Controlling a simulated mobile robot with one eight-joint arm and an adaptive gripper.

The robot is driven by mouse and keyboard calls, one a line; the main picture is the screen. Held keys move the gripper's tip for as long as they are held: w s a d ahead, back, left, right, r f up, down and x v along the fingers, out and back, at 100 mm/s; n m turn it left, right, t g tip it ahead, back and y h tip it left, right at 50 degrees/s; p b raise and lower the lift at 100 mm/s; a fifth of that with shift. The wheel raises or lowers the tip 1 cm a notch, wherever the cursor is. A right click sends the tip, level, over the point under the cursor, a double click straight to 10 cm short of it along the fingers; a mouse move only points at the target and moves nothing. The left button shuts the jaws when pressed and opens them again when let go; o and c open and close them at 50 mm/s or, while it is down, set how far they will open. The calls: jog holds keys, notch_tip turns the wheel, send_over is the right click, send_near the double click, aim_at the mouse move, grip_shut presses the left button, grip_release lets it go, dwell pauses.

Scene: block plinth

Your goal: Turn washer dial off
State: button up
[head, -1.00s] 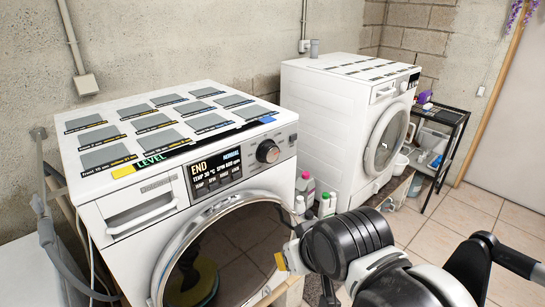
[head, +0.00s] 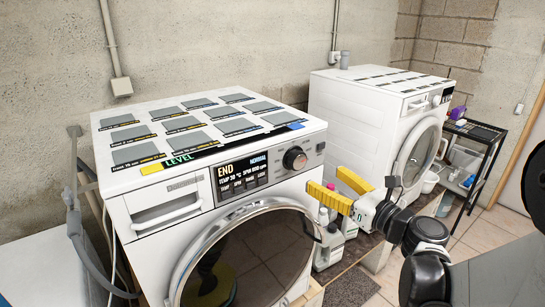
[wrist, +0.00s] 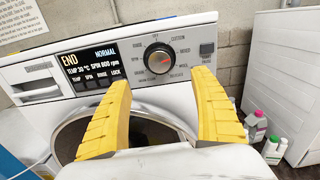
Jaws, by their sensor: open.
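The washer (head: 165,215) is a white front-loader with a dark round door, at the left of the head view. Its black dial (head: 294,158) with a silver rim sits on the front panel, right of a lit display (head: 240,172) reading END and NORMAL. In the wrist view the dial (wrist: 159,58) shows a red pointer mark and printed labels around it. My gripper (head: 335,193) has yellow fingers, open and empty, in front of the washer and below right of the dial. In the wrist view the open fingers (wrist: 160,95) point toward the panel, below the dial, apart from it.
A second white machine (head: 345,110) stands at the right. A black shelf rack (head: 475,155) stands further right. Grey pads and label strips cover the washer's top.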

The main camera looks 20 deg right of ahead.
aim_at(300, 163)
jog(key=b+x, duration=0.2)
jog(key=x, duration=0.8)
jog(key=shift+w+a, duration=0.15)
jog(key=shift+w, duration=0.2)
jog(key=c, duration=1.2)
